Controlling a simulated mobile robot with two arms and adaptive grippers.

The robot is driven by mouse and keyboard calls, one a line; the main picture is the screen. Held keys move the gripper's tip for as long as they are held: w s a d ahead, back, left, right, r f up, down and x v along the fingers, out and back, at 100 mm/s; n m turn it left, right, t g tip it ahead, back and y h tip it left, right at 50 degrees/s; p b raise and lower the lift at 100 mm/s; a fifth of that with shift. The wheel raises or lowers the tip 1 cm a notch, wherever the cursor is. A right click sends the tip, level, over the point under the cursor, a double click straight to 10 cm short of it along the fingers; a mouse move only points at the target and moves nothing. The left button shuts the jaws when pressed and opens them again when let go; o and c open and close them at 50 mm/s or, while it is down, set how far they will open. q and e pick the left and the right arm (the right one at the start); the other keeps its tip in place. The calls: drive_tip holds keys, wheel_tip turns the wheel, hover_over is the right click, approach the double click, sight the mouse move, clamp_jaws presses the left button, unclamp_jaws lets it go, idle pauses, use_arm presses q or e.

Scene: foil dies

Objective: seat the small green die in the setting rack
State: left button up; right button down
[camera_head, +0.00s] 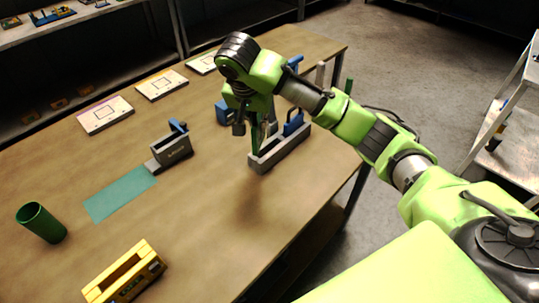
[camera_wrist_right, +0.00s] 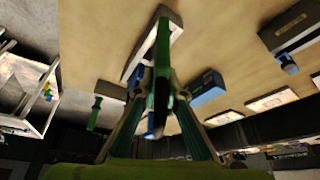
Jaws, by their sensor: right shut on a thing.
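My right gripper (camera_head: 256,126) is shut on a slim green die (camera_head: 256,141), held upright at the left end of the grey setting rack (camera_head: 283,150). In the right wrist view the green die (camera_wrist_right: 162,68) stands out between the fingers of my right gripper (camera_wrist_right: 160,92), in front of the long rack (camera_wrist_right: 140,60). I cannot tell whether the die's lower end touches the rack or is inside it. A blue-handled piece (camera_head: 293,122) stands at the rack further right. The arm and gripper hide part of the rack. My left gripper is not in view.
A blue block (camera_head: 223,113) sits behind the rack. A grey press (camera_head: 171,151), teal mat (camera_head: 120,194), green cup (camera_head: 42,223) and yellow holder (camera_head: 126,274) are to the left. Flat white boxes (camera_head: 105,115) line the back. The wooden table (camera_head: 215,225) is clear in front.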

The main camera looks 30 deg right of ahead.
drive_tip(key=w+d+m, duration=0.1)
drive_tip(key=w+d+m+p, duration=0.1)
drive_tip(key=shift+w+f+g+h, duration=0.2)
drive_tip(key=shift+w+g+h, duration=0.1)
drive_tip(key=shift+w+g, duration=0.1)
drive_tip(key=d+f+m+p, duration=0.1)
drive_tip(key=f, duration=0.2)
drive_tip(key=w+d+f+m+p, duration=0.1)
drive_tip(key=f, duration=0.3)
drive_tip(key=d+f+m+g+p, duration=0.1)
drive_tip(key=f, duration=0.3)
drive_tip(key=shift+w+f+m+h+p, duration=0.15)
drive_tip(key=shift+m+h+p, duration=0.15)
drive_tip(key=shift+p, duration=0.1)
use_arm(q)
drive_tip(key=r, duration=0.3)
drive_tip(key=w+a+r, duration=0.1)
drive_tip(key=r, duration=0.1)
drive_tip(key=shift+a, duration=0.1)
use_arm(e)
drive_tip(key=shift+f, duration=0.2)
drive_tip(key=shift+f, duration=0.15)
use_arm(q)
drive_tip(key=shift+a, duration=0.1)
use_arm(e)
drive_tip(key=c, duration=2.1)
unclamp_jaws()
